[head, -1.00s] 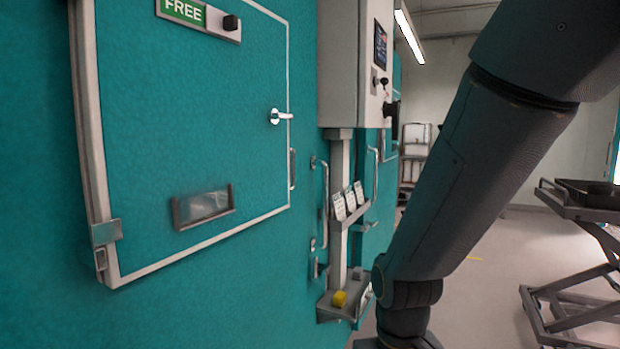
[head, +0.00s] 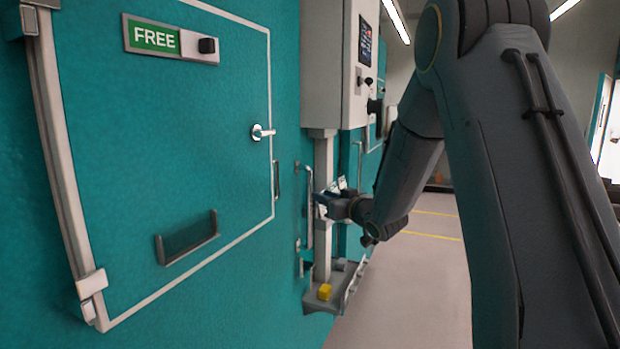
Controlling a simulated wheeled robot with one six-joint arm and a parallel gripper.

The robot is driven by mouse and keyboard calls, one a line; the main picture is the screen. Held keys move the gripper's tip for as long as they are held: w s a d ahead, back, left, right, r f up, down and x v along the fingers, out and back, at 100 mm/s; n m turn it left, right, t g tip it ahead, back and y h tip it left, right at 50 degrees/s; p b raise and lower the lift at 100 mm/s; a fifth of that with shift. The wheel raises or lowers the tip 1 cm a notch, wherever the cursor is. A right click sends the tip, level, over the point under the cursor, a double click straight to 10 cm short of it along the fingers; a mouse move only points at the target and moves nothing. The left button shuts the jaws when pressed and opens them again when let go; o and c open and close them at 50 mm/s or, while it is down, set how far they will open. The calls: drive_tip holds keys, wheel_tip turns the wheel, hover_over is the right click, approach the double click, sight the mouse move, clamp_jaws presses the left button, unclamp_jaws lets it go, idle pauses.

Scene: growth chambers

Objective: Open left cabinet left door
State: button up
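A teal cabinet door (head: 180,130) with a pale frame fills the left of the head view and looks shut. A green "FREE" sign (head: 155,37) with a black knob is at its top. My gripper (head: 325,203) is beyond the door, near the grey post and a vertical bar handle (head: 309,200). I cannot tell whether it touches them. Its fingers are small and partly hidden, so its opening is unclear.
A grey control box (head: 335,65) with a screen hangs on a post right of the door. A low shelf (head: 322,300) holds a yellow block (head: 324,291). My arm covers much of the right side. The floor (head: 420,290) between is clear.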

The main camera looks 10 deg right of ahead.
sight(311, 185)
drive_tip(key=shift+t+y, duration=0.3)
drive_tip(key=shift+y, duration=0.1)
drive_tip(key=p+x, duration=0.1)
drive_tip(key=x, duration=0.1)
drive_tip(key=r+x, duration=0.1)
drive_tip(key=x, duration=0.2)
drive_tip(key=p+x, duration=0.1)
drive_tip(key=x, duration=0.2)
drive_tip(key=shift+w+a+r+p, duration=0.15)
drive_tip(key=shift+a+r+p, duration=0.05)
drive_tip(key=shift+r+p, duration=0.15)
drive_tip(key=shift+c, duration=0.2)
clamp_jaws()
